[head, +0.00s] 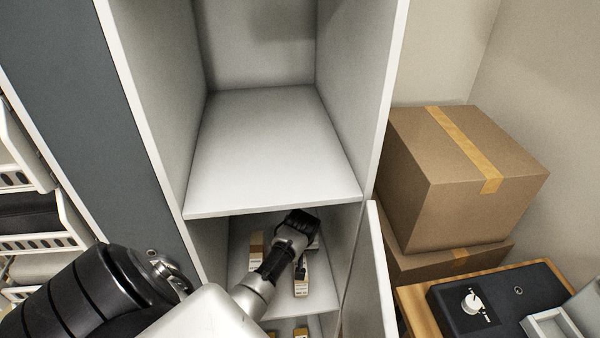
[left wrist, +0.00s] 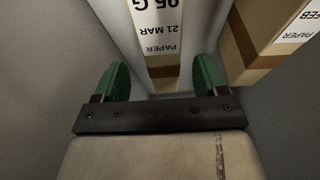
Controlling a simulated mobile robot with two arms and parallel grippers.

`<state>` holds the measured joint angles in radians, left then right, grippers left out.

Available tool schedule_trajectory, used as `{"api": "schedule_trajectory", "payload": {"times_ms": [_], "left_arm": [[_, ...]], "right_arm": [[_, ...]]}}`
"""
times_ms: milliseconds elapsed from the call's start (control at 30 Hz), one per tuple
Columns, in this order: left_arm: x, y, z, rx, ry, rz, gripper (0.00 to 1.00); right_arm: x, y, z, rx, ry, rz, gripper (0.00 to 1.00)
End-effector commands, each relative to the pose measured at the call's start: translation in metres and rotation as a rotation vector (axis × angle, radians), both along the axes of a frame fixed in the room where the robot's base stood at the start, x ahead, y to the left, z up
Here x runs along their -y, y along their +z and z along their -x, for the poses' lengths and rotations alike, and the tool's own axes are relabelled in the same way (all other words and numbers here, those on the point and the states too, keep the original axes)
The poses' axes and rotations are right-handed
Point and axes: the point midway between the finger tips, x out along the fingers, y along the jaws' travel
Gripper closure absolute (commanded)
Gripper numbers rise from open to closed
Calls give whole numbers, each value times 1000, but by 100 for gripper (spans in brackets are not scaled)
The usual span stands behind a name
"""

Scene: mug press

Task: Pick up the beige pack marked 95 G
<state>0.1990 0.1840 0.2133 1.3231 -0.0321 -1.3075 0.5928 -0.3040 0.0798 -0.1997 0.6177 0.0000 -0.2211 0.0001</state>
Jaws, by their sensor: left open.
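The pack marked 95 G (left wrist: 157,30) shows in the left wrist view, with a white label and beige end, its print upside down. It lines up with the gap of my left gripper (left wrist: 160,78), whose green fingers are apart with nothing gripped. I cannot tell whether the fingertips reach past its near end. In the head view my left gripper (head: 296,226) is inside the lower compartment, above and partly over a beige pack with a white label (head: 301,284). That label is too small to read there. My right gripper is not in view.
A second pack (left wrist: 252,42), labelled PAPER, stands close to the right finger in the wrist view. Another beige pack (head: 256,246) is left of my gripper in the head view. The upper shelf (head: 270,150) is empty. An open door (head: 368,270) bounds the right.

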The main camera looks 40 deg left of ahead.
Motion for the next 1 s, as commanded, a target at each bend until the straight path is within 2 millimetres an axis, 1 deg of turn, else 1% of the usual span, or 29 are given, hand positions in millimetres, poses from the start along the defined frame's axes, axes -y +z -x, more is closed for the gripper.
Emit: {"api": "schedule_trajectory", "payload": {"times_ms": [133, 300, 400, 533, 733, 1000], "left_arm": [[-3, -12, -1, -2, -1, 0, 28], [-8, -37, -3, -2, -1, 1, 28], [-10, -47, -6, -1, -1, 1, 28], [-11, -52, -7, 0, -2, 0, 28], [-11, -52, -7, 0, -2, 0, 28], [-11, -52, -6, 0, -2, 0, 69]], "right_arm": [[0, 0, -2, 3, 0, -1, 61], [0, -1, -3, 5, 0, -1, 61], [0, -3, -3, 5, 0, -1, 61], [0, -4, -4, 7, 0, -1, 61], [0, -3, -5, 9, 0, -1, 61], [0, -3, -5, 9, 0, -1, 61]]}}
